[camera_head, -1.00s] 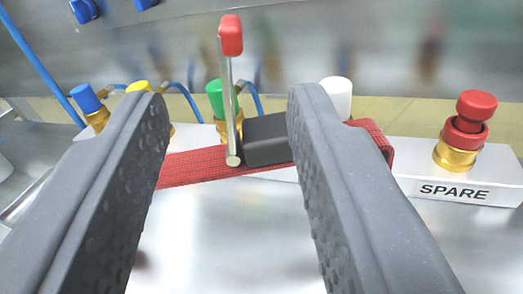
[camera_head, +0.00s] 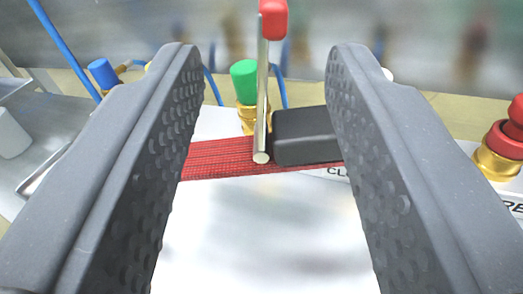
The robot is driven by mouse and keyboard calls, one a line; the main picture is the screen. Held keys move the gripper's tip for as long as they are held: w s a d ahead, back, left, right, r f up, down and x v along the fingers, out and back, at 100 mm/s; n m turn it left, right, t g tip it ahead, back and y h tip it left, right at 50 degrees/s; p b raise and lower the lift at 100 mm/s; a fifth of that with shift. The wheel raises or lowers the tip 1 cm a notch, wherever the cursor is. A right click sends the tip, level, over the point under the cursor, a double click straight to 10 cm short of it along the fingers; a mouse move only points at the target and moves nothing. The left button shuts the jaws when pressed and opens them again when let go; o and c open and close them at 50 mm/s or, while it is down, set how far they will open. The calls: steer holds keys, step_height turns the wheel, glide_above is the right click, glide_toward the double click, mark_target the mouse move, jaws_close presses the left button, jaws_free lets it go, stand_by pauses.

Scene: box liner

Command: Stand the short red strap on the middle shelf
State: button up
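The red strap (camera_head: 217,159) is a woven band running left to right in front of the row of valves. A black block (camera_head: 304,136) sits on it, with a metal lever (camera_head: 262,100) with a red tip (camera_head: 273,19) standing up at its left side. My gripper (camera_head: 265,62) is open, with its two grey fingers on either side of the lever and the block. Nothing is between the fingertips in contact with them, as far as I can see. The strap's two ends are hidden behind the fingers. The middle shelf is not identifiable in view.
Behind stand valves with a blue cap (camera_head: 103,73), a green cap (camera_head: 244,80) and a red knob (camera_head: 507,137) at the right on a labelled metal block. Blue hoses (camera_head: 62,45) run up left. A white object (camera_head: 10,134) stands far left. Bright surface lies in front.

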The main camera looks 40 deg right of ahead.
mark_target(268, 29)
steer(key=shift+d+r+p, duration=0.15)
steer(key=shift+r+p, duration=0.05)
steer(key=shift+p, duration=1.05)
steer(key=shift+w+d, duration=0.15)
steer(key=shift+x, duration=0.95)
steer(key=shift+p+x, duration=0.35)
steer(key=shift+x, duration=2.6)
jaws_close()
